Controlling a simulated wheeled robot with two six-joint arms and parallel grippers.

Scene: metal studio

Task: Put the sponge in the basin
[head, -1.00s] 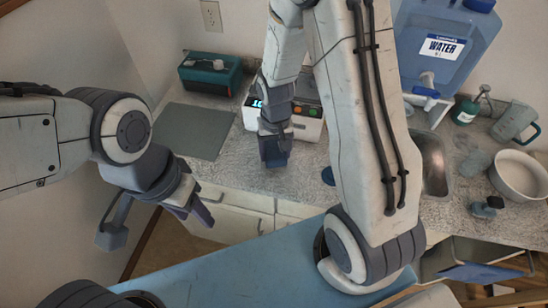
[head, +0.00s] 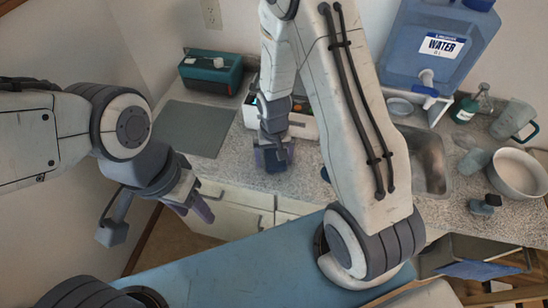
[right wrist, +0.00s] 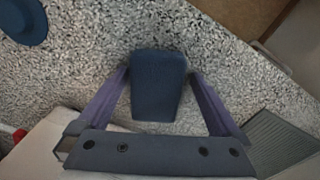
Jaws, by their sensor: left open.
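The sponge is a dark blue block (right wrist: 158,85) on the speckled counter, seen in the right wrist view between the fingers of my right gripper (right wrist: 158,105). Gaps show on both sides of it, so the fingers are open and not touching it. In the head view my right gripper (head: 273,158) is low over the counter edge, largely covering the sponge. A white round basin (head: 518,176) stands on the counter at the far right, well away from the sponge. My left gripper (head: 190,198) is open and empty, in front of the counter at the left.
A metal sink (head: 432,165) lies between my right arm and the basin. A blue water container (head: 430,50), a green bottle (head: 466,110) and a pitcher (head: 512,122) stand behind. A teal toolbox (head: 212,72), a grey mat (head: 193,128) and a white appliance (head: 305,122) are left.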

